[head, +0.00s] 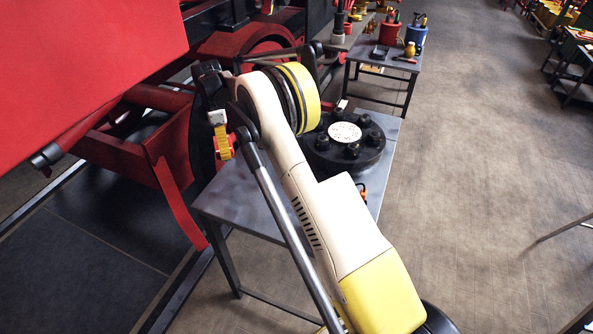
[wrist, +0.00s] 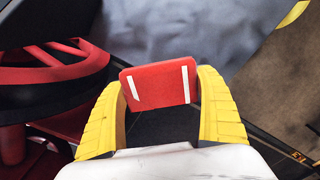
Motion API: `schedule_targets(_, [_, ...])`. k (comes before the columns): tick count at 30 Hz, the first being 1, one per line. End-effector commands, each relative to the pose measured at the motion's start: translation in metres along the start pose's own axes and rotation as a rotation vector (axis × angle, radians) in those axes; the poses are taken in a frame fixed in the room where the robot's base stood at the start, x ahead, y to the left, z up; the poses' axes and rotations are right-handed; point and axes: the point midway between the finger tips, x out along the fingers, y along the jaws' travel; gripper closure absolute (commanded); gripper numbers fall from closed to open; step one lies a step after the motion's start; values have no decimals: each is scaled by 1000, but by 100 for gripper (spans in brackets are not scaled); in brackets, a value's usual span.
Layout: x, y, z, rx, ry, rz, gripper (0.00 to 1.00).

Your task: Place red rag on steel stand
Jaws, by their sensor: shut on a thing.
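The red rag (wrist: 160,84), a flat folded-looking red piece with two white stripes, is between the yellow fingers of my gripper (wrist: 160,95) in the wrist view. The fingers are shut on its two sides. In the head view my gripper (head: 222,140) shows as a yellow finger left of my arm; a bit of red beside it may be the rag. The grey steel stand (head: 235,205) is below and right of my gripper, partly hidden by my arm. Its grey top (wrist: 210,35) seems to lie beyond the rag in the wrist view, apart from it.
A black round part with a white centre (head: 345,132) and black knobs sits on the stand. A second grey table (head: 385,58) behind carries red and blue containers. Red machinery (head: 85,60) with a wheel stands close on the left. Open floor (head: 470,200) lies right.

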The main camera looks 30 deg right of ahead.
Motion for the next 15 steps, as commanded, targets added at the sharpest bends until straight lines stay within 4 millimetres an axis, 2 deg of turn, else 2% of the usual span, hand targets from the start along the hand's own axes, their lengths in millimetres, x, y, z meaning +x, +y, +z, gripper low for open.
schedule_targets(5, [6, -4, 0, -23, 0, 0, 48])
schedule_targets(8, [18, -22, 2, -22, 0, 0, 48])
schedule_targets(15, [55, -82, 8, -20, 0, 0, 48])
